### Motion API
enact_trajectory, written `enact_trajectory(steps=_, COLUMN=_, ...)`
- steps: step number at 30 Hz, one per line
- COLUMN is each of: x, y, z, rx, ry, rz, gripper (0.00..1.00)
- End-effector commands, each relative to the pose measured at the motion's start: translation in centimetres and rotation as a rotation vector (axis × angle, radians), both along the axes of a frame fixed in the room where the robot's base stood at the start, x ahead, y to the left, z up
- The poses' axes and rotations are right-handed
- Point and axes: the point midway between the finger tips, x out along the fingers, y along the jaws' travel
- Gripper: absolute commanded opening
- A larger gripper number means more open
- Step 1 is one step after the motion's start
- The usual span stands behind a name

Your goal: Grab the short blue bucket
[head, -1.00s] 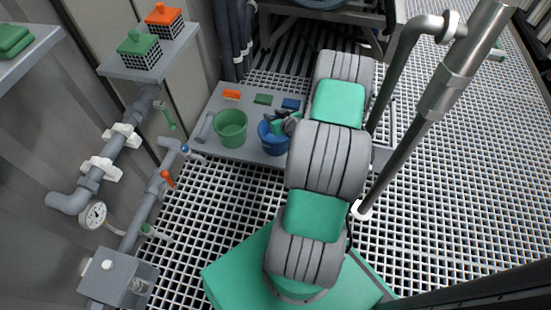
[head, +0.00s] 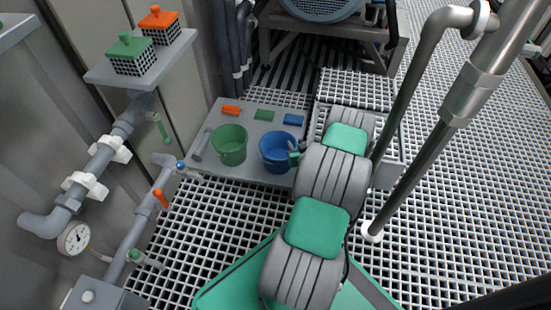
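The short blue bucket (head: 277,148) stands upright on a low grey platform (head: 217,172), beside a green bucket (head: 229,143). Its open top shows, and its inside looks empty. My gripper (head: 297,153) is at the right side of the blue bucket, close to its rim. Only a small dark and green part of the gripper shows; my arm hides most of the rest. I cannot tell whether the fingers touch the rim or are closed on it.
Orange (head: 231,109), green (head: 264,115) and blue (head: 293,119) blocks lie behind the buckets. A grey cylinder (head: 202,144) lies left of the green bucket. A thick metal pipe (head: 436,130) rises right of my arm. Wall pipes with valves (head: 100,165) are at left.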

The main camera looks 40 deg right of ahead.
Motion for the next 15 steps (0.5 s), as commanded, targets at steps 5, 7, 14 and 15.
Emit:
enact_trajectory(steps=5, x=-0.04, y=-0.05, z=0.01, rx=0.000, ry=0.000, rz=-0.001, gripper=0.17)
enact_trajectory(steps=7, x=-0.03, y=-0.01, z=0.00, rx=0.000, ry=0.000, rz=0.000, gripper=0.11)
enact_trajectory(steps=14, x=0.03, y=0.11, z=-0.06, rx=0.000, ry=0.001, rz=0.001, gripper=0.00)
enact_trajectory(steps=15, x=0.03, y=0.13, z=-0.06, rx=0.001, ry=0.002, rz=0.002, gripper=0.00)
